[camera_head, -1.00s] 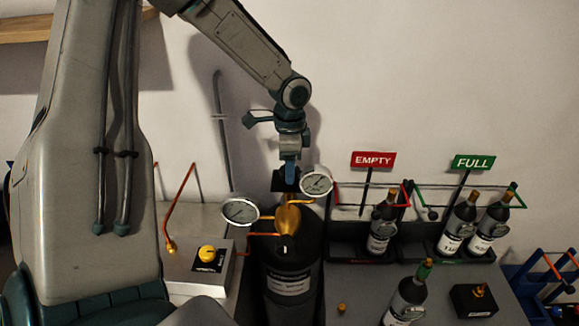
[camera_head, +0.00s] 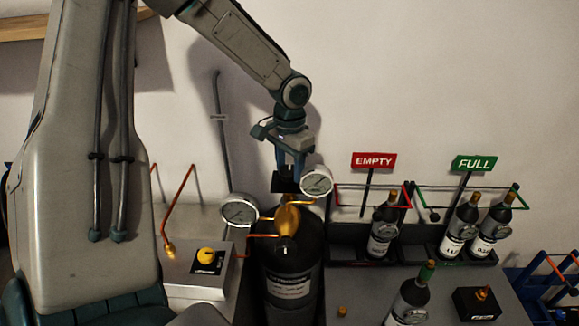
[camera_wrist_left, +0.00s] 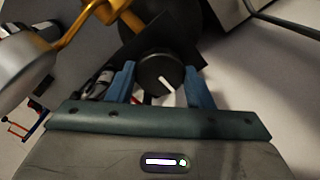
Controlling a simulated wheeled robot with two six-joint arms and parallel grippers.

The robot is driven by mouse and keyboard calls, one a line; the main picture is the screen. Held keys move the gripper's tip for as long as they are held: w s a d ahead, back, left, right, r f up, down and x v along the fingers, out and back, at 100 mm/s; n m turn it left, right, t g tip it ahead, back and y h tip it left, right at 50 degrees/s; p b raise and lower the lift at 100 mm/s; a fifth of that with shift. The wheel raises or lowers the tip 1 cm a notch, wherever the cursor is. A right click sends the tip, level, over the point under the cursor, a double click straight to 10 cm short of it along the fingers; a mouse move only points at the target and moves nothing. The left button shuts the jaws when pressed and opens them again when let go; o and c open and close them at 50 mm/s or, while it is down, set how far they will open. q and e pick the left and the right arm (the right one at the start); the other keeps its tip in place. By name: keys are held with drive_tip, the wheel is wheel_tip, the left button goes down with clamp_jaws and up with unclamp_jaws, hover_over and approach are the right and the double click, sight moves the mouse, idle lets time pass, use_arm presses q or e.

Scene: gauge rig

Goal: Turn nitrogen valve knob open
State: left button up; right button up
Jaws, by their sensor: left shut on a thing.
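The black valve knob (camera_wrist_left: 160,76) with a white pointer line sits between the blue fingers of my left gripper (camera_wrist_left: 160,88) in the left wrist view. The gripper is shut on it, one finger on each side. The pointer line slants toward the lower right. In the head view my left gripper (camera_head: 290,176) reaches down above the black gas cylinder (camera_head: 290,286) with its brass regulator (camera_head: 287,221). The knob cannot be made out clearly there. My right gripper is not in view.
Two round gauges, one left (camera_head: 240,211) and one right (camera_head: 316,182), flank the regulator closely. A box with a yellow knob (camera_head: 207,256) stands to the left. Bottles in racks under the EMPTY sign (camera_head: 373,160) and FULL sign (camera_head: 474,163) stand to the right.

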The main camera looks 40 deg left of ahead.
sight(290, 170)
use_arm(q)
drive_tip(key=shift+w+r, duration=0.1)
idle(0.4)
drive_tip(key=o, duration=1)
drive_tip(key=shift+r, duration=0.4)
wheel_tip(290, 170, up, 10)
drive_tip(key=b, duration=0.2)
